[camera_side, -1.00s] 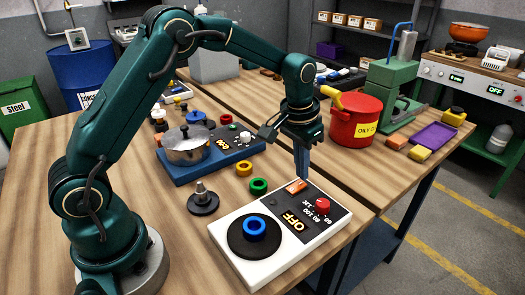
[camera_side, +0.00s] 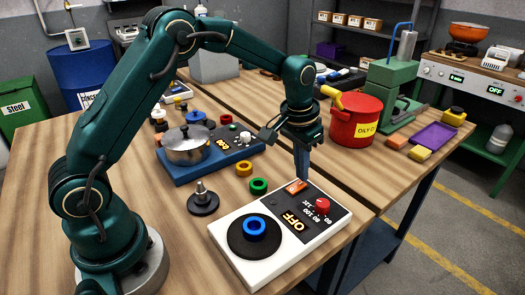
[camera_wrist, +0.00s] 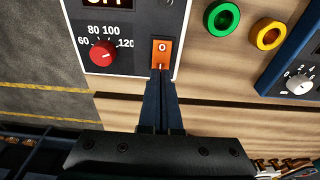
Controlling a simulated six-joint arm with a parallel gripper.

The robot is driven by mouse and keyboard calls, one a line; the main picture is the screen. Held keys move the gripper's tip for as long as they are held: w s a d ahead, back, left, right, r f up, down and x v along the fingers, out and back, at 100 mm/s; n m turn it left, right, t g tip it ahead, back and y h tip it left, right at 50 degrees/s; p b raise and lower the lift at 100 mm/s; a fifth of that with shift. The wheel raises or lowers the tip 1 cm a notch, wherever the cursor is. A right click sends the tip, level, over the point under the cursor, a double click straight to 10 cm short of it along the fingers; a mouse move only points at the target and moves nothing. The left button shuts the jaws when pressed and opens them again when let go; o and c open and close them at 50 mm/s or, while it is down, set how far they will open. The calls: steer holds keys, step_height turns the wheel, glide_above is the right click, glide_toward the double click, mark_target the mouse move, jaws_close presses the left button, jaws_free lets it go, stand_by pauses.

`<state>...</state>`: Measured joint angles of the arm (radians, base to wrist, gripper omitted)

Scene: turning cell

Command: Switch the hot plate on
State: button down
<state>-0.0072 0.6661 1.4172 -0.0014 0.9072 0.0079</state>
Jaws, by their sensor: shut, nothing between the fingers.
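The hot plate (camera_side: 285,262) is a white box with a black panel and a round dark plate; a blue ring (camera_side: 255,228) lies on that plate. Its display (camera_side: 296,222) reads OFF. A red knob (camera_side: 323,205) and an orange rocker switch (camera_side: 296,187) sit on the panel. In the wrist view the switch (camera_wrist: 161,52) shows a 0 at its far end, and the red knob (camera_wrist: 103,53) is to its left. My gripper (camera_wrist: 161,72) is shut and empty, its tips at the switch's near end, seemingly touching it. The tips cover part of the switch.
Green (camera_side: 259,186) and yellow (camera_side: 244,168) rings lie behind the hot plate. A blue device with a steel pot (camera_side: 186,147) stands further back left. A dark base with a metal peg (camera_side: 202,200) stands left of the hot plate. A red OILY can (camera_side: 355,122) stands behind right.

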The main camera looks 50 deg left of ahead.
mark_target(300, 184)
steer(key=shift+f, duration=0.7)
stand_by(0.3)
steer(key=shift+r, duration=3.55)
steer(key=s+r+t, duration=0.3)
steer(key=s+r, duration=0.6)
steer(key=r, duration=0.2)
steer(key=s+f, duration=0.6)
steer(key=s, duration=0.6)
steer(key=shift+s+f+t, duration=0.15)
steer(key=shift+t, duration=0.25)
